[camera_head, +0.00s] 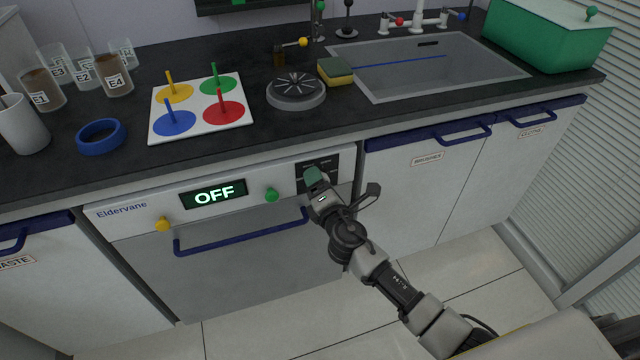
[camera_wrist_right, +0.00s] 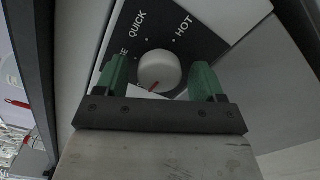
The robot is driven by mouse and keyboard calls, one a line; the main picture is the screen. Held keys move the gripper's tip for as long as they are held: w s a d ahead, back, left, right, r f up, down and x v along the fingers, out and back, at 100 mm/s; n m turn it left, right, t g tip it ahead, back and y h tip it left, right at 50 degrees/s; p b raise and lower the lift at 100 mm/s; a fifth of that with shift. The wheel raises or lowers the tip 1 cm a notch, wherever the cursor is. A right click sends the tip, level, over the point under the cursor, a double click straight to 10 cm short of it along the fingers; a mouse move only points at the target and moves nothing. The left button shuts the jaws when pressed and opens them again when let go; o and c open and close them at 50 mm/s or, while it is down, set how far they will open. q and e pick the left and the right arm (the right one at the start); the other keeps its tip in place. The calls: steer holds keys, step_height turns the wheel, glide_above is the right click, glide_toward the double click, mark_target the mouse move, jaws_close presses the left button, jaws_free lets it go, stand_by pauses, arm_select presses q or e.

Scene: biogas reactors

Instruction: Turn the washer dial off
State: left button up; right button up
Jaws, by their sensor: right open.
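The washer dial (camera_wrist_right: 158,70) is a round light knob on a dark panel (camera_head: 328,162) with white words, among them QUICK and HOT. Its red mark points down and slightly left in the right wrist view. My right gripper (camera_wrist_right: 160,80) is open, with one green finger on each side of the knob; I cannot tell if they touch it. In the head view my right gripper (camera_head: 314,178) is at the panel and hides the dial. The washer (camera_head: 265,255) has a display (camera_head: 214,194) reading OFF in lit letters. My left gripper is not in view.
A green knob (camera_head: 271,195), a yellow knob (camera_head: 163,224) and a blue door handle (camera_head: 240,234) are on the washer front. The dark counter above holds a peg board (camera_head: 203,100), a blue ring (camera_head: 101,136) and a sink (camera_head: 430,65). The tiled floor is clear.

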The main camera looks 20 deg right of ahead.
steer(key=s, duration=1.1)
steer(key=shift+d, duration=0.2)
steer(key=shift+w, duration=0.1)
